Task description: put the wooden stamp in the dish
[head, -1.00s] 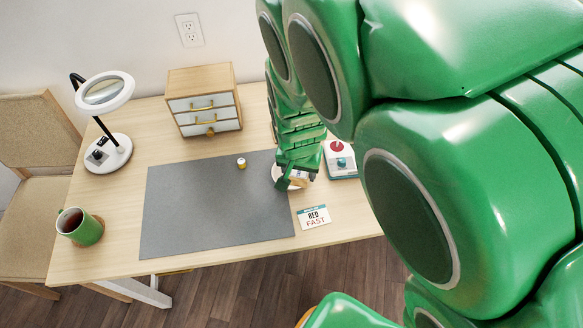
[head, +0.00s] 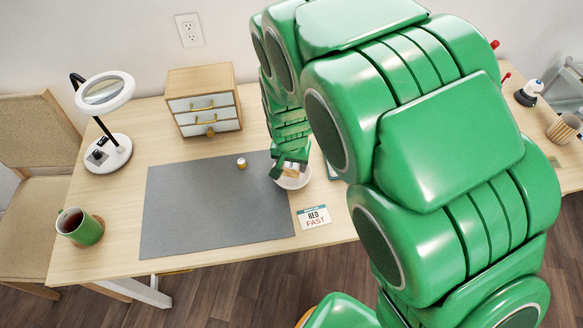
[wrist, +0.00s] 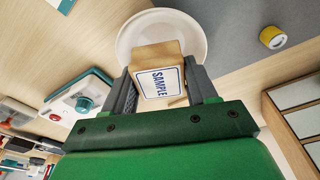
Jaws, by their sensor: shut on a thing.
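The wooden stamp (wrist: 158,77), a pale wood block with a white "SAMPLE" label, is between the fingers of my gripper (wrist: 160,92) in the wrist view. My gripper is shut on it. In the head view my gripper (head: 290,168) is over the white round dish (head: 294,182), at the right edge of the grey mat. In the wrist view the dish (wrist: 134,30) shows behind the stamp. The stamp overlaps the dish in the picture, and I cannot tell whether they touch.
A small yellow-and-white spool (head: 241,163) stands on the grey mat (head: 200,215). A "RED FAST" card (head: 314,216) lies in front of the dish. A teal-and-white device (wrist: 80,95) stands beside it. A drawer cabinet (head: 204,100), lamp (head: 108,150) and green mug (head: 82,228) stand further left.

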